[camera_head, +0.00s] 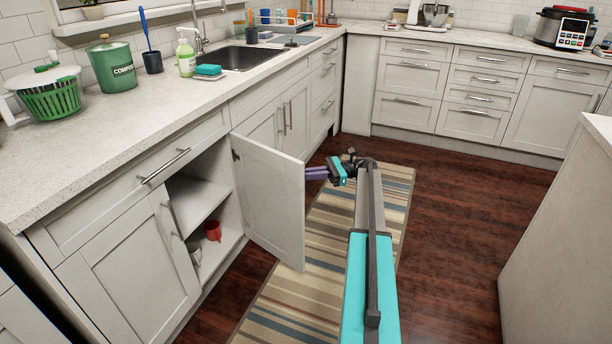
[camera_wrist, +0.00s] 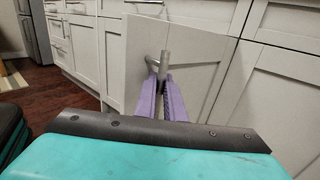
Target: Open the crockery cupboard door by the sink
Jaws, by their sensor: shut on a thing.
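The white cupboard door (camera_head: 272,200) stands wide open left of the sink, jutting out from the cabinet front over the striped rug. Its outer face also shows in the wrist view (camera_wrist: 198,60). My gripper (camera_head: 315,173) is on the far side of the door, and the door hides its fingertips in the head view. In the wrist view its purple fingers (camera_wrist: 160,72) are shut on the grey bar handle (camera_wrist: 164,57). Inside the open cupboard (camera_head: 200,197) are a shelf, a red cup (camera_head: 213,231) and a pale cup (camera_head: 194,252) low down.
The counter (camera_head: 120,112) runs above the cupboard, with the sink (camera_head: 243,57), a green compost bin (camera_head: 110,65) and a colander (camera_head: 48,95). An island (camera_head: 560,235) stands at the right. The striped rug (camera_head: 325,235) and dark wooden floor lie between.

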